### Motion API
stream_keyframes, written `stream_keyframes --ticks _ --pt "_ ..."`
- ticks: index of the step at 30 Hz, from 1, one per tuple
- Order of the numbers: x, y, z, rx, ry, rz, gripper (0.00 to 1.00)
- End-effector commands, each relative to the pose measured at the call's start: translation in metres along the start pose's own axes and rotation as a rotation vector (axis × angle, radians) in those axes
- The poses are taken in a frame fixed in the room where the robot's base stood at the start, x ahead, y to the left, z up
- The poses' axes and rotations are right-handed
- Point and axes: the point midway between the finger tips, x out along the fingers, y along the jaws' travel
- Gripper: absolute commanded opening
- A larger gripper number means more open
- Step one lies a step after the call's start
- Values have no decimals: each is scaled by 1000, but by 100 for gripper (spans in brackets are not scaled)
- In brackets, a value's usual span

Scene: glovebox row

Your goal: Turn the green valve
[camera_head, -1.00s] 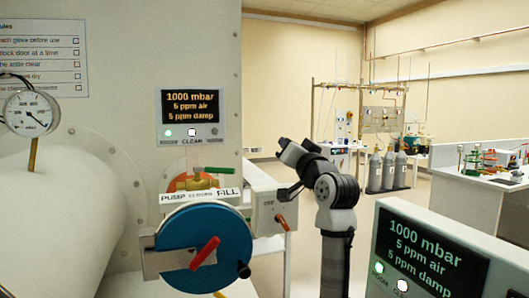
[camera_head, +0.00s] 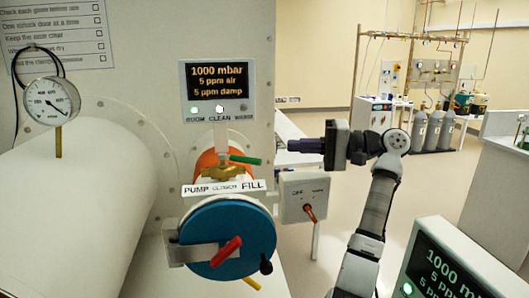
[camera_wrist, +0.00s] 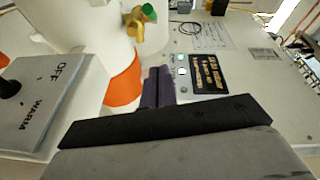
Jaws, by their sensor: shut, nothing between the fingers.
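The green valve handle (camera_head: 245,160) sits on a brass valve body (camera_head: 228,173) and points right, above the FILL end of a PUMP/CLOSED/FILL label (camera_head: 224,187). In the wrist view, the brass body (camera_wrist: 133,22) and green handle tip (camera_wrist: 149,11) show at the top edge. My gripper (camera_head: 290,145) is to the right of the handle in the head view, apart from it, pointing left. Its dark fingers (camera_wrist: 157,88) are shut and empty in the wrist view.
A blue round door (camera_head: 213,237) with a red handle (camera_head: 226,251) is below the valve. An OFF/WARM switch box (camera_head: 305,198) stands below my gripper. A display panel (camera_head: 217,91) is above the valve. A pressure gauge (camera_head: 51,101) is at left.

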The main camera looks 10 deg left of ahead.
Motion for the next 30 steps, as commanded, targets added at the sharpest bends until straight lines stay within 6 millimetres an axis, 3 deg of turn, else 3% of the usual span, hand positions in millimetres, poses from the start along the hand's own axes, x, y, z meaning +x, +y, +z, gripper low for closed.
stream_keyframes --ticks 9,19,30 --pt "72 1 0 0 -2 2 0" --pt "78 0 33 -3 1 0 0" --pt "79 0 39 -1 2 0 0"
